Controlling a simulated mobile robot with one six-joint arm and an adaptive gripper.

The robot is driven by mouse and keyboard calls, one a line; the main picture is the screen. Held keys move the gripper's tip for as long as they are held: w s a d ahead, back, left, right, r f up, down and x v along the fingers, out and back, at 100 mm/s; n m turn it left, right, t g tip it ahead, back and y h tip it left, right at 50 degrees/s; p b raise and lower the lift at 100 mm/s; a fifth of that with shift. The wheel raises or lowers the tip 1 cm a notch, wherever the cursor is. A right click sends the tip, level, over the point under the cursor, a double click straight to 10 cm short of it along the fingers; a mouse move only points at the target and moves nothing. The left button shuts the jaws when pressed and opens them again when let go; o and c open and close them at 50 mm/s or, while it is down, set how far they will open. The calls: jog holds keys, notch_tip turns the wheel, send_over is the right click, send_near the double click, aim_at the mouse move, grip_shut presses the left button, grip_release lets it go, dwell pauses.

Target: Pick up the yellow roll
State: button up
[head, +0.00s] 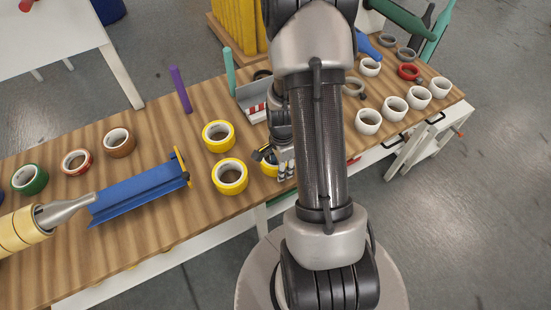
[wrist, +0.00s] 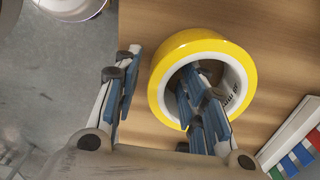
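A yellow roll (wrist: 166,72) with a white inner face and some dark print lies on the wooden table in the wrist view. My gripper (wrist: 160,66) straddles its left wall: the right finger is over or inside the hole, the left finger is outside. A gap shows between the left finger and the roll, so the gripper is open. In the head view, my gripper (head: 275,158) partly hides this yellow roll (head: 266,169) near the table's front edge. Two more yellow rolls, one farther back (head: 218,136) and one nearer (head: 230,177), lie left of it.
A blue tape holder (head: 138,190) lies left of the yellow rolls. A grey tray (head: 253,97) stands behind my gripper, and a purple rod (head: 180,90) stands upright. Several white rolls, such as one at the front (head: 368,122), lie to the right.

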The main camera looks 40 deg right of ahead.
grip_shut()
dwell(0.5)
